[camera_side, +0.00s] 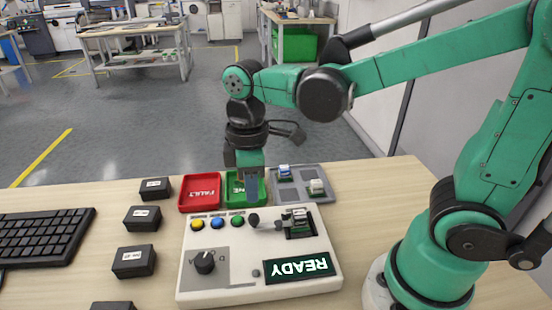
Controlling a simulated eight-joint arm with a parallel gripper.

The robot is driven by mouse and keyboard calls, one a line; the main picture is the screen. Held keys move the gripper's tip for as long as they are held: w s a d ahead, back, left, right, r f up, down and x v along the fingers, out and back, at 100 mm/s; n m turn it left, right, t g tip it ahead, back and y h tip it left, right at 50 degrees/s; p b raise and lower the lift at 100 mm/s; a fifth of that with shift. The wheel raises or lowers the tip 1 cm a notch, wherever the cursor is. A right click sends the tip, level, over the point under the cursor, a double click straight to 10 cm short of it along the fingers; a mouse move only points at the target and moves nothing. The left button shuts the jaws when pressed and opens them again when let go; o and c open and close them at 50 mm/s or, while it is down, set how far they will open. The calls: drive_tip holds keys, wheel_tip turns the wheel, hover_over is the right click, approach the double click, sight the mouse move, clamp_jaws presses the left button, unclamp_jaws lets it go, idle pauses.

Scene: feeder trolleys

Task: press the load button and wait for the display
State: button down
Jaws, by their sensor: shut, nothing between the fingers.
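A white control box (190,285) stands on the table. Along its far edge are a yellow button (197,225), a blue button (217,223) and a green button (237,220); their small labels are too small to read, so I cannot tell which one is load. The display (298,267) is lit with the word READY. My gripper (252,196) is shut and empty, pointing down near the far edge of the box, just behind and right of the green button. It hides part of the green tray (232,199). I see no contact with a button.
A red tray (199,205) and a grey tray (318,175) stand behind. Several black boxes (133,261) and a keyboard (42,236) lie left.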

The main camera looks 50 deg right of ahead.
sight(241, 220)
drive_tip(key=t, duration=0.2)
drive_tip(key=w+t, duration=0.1)
drive_tip(key=shift+d+r+m+h, duration=0.2)
drive_tip(key=shift+r+m+h, duration=0.05)
drive_tip(key=shift+m+h, duration=0.05)
drive_tip(key=r+t, duration=0.1)
drive_tip(key=t, duration=0.1)
drive_tip(key=w+r+t, duration=0.1)
drive_tip(key=t, duration=0.1)
drive_tip(key=w+r+t, duration=0.1)
drive_tip(key=t, duration=0.1)
drive_tip(key=shift+a, duration=0.3)
drive_tip(key=shift+f, duration=0.15)
drive_tip(key=shift+f, duration=4.25)
